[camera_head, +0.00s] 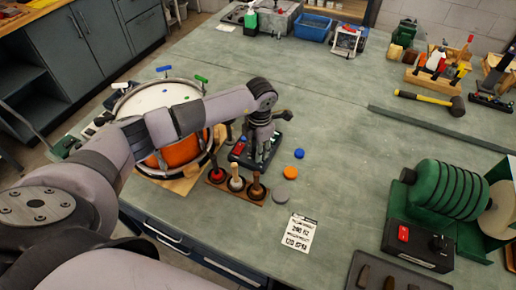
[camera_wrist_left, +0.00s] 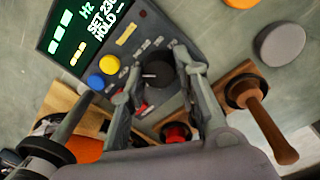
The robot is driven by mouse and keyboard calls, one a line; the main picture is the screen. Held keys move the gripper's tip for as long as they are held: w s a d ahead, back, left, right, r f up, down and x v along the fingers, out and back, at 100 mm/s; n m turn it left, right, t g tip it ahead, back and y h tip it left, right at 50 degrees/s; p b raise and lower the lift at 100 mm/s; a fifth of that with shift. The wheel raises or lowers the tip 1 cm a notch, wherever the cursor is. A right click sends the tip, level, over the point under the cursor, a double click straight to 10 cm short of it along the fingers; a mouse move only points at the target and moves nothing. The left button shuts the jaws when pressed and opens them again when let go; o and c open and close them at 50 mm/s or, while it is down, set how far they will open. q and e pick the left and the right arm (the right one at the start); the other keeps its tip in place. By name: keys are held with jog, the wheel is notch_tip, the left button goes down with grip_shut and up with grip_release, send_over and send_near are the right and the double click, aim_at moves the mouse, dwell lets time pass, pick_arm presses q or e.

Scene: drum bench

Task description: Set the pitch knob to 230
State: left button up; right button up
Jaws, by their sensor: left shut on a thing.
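The tuner box (camera_head: 240,153) is a dark panel on the bench in front of the drum. In the left wrist view its display (camera_wrist_left: 88,28) has green blocks and text that reads "Hz", "SET 230" and "HOLD". The pitch knob (camera_wrist_left: 157,75) is round and black with a pale pointer line, and it sits on the panel beside a yellow button (camera_wrist_left: 108,64) and a blue button (camera_wrist_left: 95,82). My left gripper (camera_head: 263,148) points down over the box. In the left wrist view its fingers (camera_wrist_left: 158,68) are around the knob, shut on it. My right gripper is not in view.
The orange-sided drum (camera_head: 165,100) stands left of the box, under my left arm. A wooden rack (camera_head: 219,195) with several handled tools is close in front. Orange, blue and grey discs, a printed card (camera_head: 300,233) and a green machine (camera_head: 450,195) lie right.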

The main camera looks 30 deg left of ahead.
pick_arm(q)
jog(key=o, duration=1.2)
jog(key=shift+c, duration=0.2)
notch_tip(320, 180, up, 12)
jog(key=shift+s+d, duration=0.15)
jog(key=shift+d, duration=0.1)
